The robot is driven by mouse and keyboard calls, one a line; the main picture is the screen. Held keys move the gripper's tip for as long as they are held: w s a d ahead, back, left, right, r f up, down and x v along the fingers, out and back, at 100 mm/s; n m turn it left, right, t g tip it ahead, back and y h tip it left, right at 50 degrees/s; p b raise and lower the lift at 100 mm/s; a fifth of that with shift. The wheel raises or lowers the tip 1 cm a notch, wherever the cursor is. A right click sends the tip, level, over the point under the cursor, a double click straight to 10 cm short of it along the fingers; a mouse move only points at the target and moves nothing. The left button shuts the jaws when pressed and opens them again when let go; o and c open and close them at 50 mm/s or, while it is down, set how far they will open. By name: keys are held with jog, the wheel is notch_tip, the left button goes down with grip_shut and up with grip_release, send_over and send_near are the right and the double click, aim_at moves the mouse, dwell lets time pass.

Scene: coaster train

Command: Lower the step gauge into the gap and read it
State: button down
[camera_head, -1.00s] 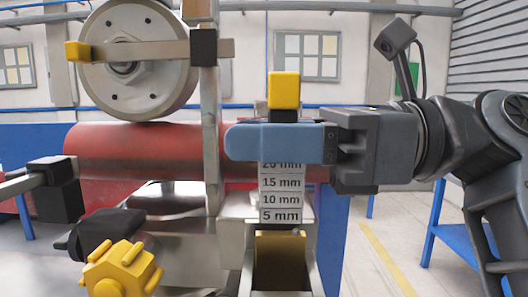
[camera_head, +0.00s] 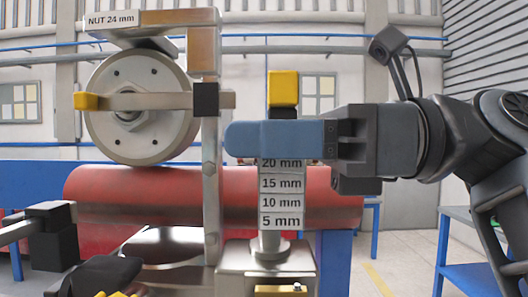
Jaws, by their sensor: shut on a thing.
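My gripper (camera_head: 272,140) is shut on the step gauge (camera_head: 281,203), a pale upright strip marked 5, 10, 15 and 20 mm from the bottom up. A yellow block (camera_head: 283,89) sticks up above the blue finger, which hides the gauge above the 20 mm mark. The gauge hangs upright in front of the red tube (camera_head: 130,190), right of the metal upright (camera_head: 211,180). Below it is a round metal collar (camera_head: 270,250) above a metal block (camera_head: 240,262). I cannot tell whether the gauge touches the collar or where the gap lies.
A grey wheel (camera_head: 140,135) with a hex nut appears against the tube's top, under a bracket labelled NUT 24 mm (camera_head: 110,20). A yellow-tipped bar (camera_head: 150,101) crosses the wheel. A dark clamp (camera_head: 52,235) stands at lower left. Blue tables (camera_head: 470,245) stand right.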

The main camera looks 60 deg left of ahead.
jog(key=shift+r, duration=1.75)
dwell(0.3)
